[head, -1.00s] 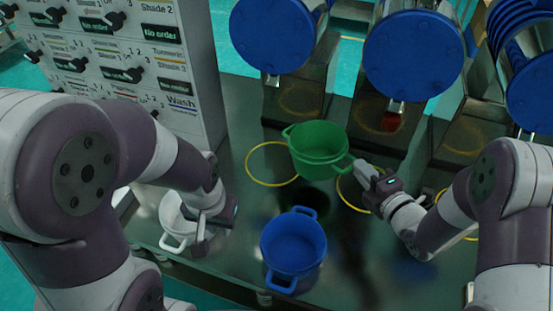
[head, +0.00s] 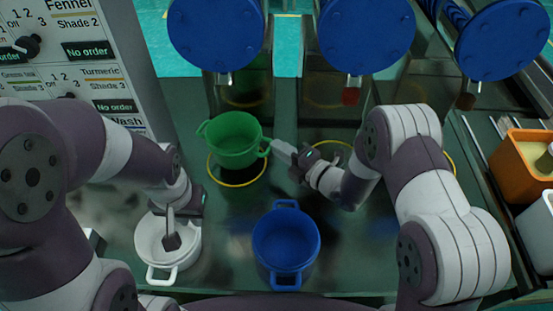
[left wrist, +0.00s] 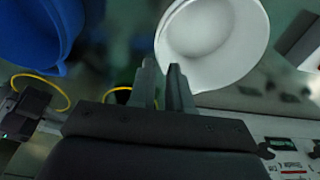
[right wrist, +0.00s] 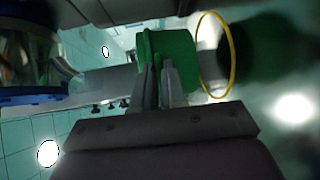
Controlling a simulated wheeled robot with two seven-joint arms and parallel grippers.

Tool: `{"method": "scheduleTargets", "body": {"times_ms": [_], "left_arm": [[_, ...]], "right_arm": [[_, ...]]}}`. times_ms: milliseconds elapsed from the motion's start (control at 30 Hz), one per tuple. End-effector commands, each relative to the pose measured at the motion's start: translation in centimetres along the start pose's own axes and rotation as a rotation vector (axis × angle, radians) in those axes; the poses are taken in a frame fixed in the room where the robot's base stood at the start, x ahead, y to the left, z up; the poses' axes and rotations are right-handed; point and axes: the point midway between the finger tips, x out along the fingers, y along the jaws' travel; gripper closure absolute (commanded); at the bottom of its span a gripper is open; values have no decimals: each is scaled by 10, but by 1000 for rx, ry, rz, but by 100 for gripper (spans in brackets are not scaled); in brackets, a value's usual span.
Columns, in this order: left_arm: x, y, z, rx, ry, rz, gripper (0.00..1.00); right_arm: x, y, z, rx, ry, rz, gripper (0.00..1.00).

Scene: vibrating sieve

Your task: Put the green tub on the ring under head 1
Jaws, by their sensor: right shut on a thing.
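The green tub (head: 232,150) is upright in the head view, above the leftmost visible yellow ring (head: 238,185), whose front arc shows below it. The tub looks raised off the table. My right gripper (head: 277,149) is shut on the tub's right-hand handle. In the right wrist view the tub (right wrist: 172,58) is at the fingertips, with the ring (right wrist: 232,55) apart from it. My left gripper (left wrist: 163,70) looks slightly open, its fingers at the white tub (left wrist: 208,70). In the head view it is over the white tub (head: 150,245).
A blue tub (head: 286,248) stands at the front middle. Blue-faced heads (head: 216,35) with spouts hang behind the rings. A control panel (head: 105,75) stands at the left. An orange container (head: 520,165) is at the right edge.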

Motion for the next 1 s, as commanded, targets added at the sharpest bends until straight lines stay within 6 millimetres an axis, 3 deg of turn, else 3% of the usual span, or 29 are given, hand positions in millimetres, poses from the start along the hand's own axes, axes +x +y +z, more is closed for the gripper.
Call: {"method": "scheduleTargets", "body": {"times_ms": [300, 600, 633, 700, 1000], "left_arm": [[2, 0, 0, 0, 0, 0, 82], [5, 0, 0, 0, 0, 0, 82], [4, 0, 0, 0, 0, 0, 82], [3, 0, 0, 0, 0, 0, 82], [1, 0, 0, 0, 0, 0, 82]], "right_arm": [[11, -42, -4, 1, -1, 1, 100], [11, -45, -4, 0, -2, 1, 100], [11, -44, -4, 0, -2, 0, 79], [11, -44, -4, 0, -2, 0, 63], [10, -42, -4, 1, -2, 0, 63]]}}
